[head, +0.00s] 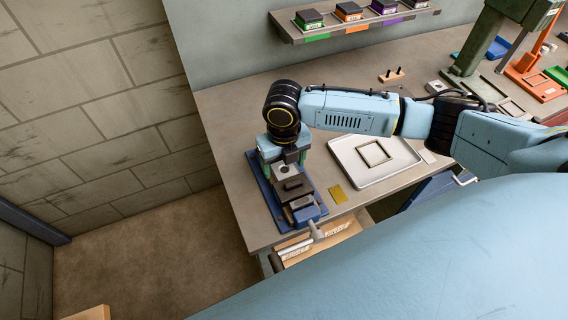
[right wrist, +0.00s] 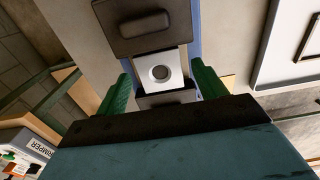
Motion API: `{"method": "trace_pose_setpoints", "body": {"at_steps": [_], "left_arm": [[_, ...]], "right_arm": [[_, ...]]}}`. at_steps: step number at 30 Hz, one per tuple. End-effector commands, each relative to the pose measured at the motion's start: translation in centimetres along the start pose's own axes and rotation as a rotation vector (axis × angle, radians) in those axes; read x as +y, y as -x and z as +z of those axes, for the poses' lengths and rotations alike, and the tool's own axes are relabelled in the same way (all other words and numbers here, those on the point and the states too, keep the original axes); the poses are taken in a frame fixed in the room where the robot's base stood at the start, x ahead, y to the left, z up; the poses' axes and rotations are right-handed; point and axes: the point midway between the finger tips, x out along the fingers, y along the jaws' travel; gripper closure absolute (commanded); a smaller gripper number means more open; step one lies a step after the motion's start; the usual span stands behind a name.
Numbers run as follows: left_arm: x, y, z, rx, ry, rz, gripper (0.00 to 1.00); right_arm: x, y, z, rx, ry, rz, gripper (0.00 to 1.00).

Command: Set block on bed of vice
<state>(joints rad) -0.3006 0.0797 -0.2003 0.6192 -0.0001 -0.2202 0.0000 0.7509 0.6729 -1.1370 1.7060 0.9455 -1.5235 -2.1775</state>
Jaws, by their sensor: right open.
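The blue-based vice (head: 265,196) stands at the left end of the bench, with a dark jaw block bearing a knob (right wrist: 145,22). A pale square block (right wrist: 160,69) with a round dark hole lies flat in the vice, between this dark jaw and another jaw piece (right wrist: 165,100). It looks to rest on the bed; the contact is hidden. The block also shows in the head view (head: 281,172). My right gripper (head: 284,163) points down over the vice. Its green fingers are open, one on each side of the block, apart from it. My left gripper is out of view.
A white tray (head: 408,165) with a square frame and a brass plate (head: 338,194) lie right of the vice. An open drawer (head: 325,240) is below the front edge. A shelf (head: 350,26) with coloured blocks is behind. A green press (head: 480,45) stands at the right.

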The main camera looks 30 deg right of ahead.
Motion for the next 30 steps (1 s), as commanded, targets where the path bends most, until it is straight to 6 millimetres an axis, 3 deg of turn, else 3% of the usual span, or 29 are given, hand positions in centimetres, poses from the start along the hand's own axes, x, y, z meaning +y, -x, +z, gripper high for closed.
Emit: {"method": "trace_pose_setpoints", "body": {"at_steps": [9,15,21,30], "left_arm": [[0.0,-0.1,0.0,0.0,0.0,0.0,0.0],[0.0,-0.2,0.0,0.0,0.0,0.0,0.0],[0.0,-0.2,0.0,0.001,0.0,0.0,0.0],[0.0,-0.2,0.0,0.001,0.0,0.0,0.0]], "right_arm": [[0.0,6.7,0.1,-0.006,0.001,0.001,0.3],[0.0,10.0,0.1,-0.004,-0.001,0.001,0.3],[0.0,11.3,0.0,-0.001,0.0,0.001,0.3],[0.0,11.4,0.0,0.0,-0.001,0.001,0.3]]}}
